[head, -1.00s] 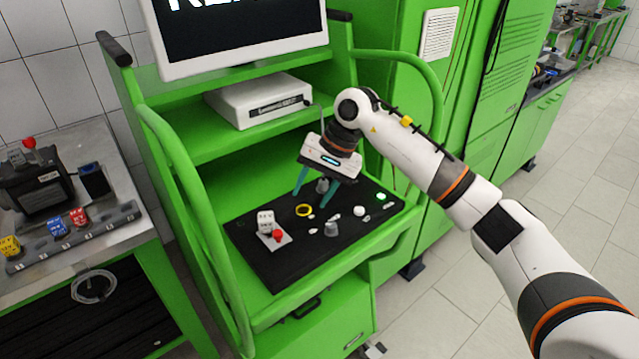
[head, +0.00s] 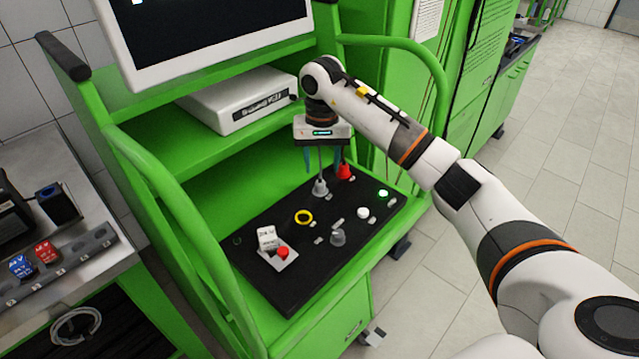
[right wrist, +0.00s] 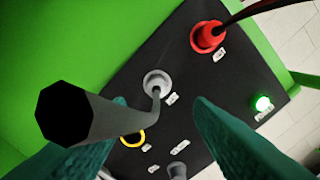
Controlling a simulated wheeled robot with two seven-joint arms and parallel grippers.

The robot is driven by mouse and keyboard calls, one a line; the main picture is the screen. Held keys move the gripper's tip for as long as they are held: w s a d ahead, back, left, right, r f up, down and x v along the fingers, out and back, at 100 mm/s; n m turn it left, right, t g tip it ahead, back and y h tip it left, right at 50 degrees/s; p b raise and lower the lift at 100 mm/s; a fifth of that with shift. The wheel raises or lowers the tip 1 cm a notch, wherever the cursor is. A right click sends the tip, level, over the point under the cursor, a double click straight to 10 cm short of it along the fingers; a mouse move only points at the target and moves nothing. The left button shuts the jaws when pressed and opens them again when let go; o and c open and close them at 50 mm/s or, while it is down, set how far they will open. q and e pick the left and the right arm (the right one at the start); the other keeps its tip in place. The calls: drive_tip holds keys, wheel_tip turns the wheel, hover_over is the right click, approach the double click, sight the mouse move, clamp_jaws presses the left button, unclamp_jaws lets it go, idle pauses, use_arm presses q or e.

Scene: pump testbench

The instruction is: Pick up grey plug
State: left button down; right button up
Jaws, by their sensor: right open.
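The grey plug (head: 320,187) stands in the black panel (head: 262,262) near its back edge, with a thin grey cable rising from it. It also shows in the right wrist view (right wrist: 157,84), where its cable bends toward the camera and ends in a dark, thick-looking shape by the left finger. My right gripper (head: 322,162) is open and empty above the grey plug, its green fingers pointing down with the cable seemingly between them. In the right wrist view the fingertips (right wrist: 160,102) show below the plug, apart from it. My left gripper is not in view.
A red plug (head: 344,172) with a dark cable stands close to the right of the grey one. The panel also carries a yellow ring (head: 303,217), a grey knob (head: 337,237), a lit green button (head: 383,194) and a red button (head: 282,252). A shelf (head: 180,140) overhangs behind.

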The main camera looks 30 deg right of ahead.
sight(320, 182)
drive_tip(key=shift+f, duration=0.45)
drive_tip(key=shift+w+f, duration=0.15)
drive_tip(key=shift+f, duration=0.1)
wheel_tip(320, 182, down, 4)
drive_tip(key=p, duration=0.2)
drive_tip(key=shift+w+f+p, duration=0.15)
drive_tip(key=shift+f+p, duration=0.05)
drive_tip(key=shift+p, duration=0.2)
drive_tip(key=shift+f, duration=0.25)
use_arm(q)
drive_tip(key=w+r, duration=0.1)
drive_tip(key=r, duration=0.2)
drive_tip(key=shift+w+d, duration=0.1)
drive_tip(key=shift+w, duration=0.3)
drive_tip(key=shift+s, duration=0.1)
use_arm(e)
drive_tip(key=shift+c, duration=0.5)
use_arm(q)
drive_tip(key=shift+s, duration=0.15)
use_arm(e)
drive_tip(key=c, duration=0.8)
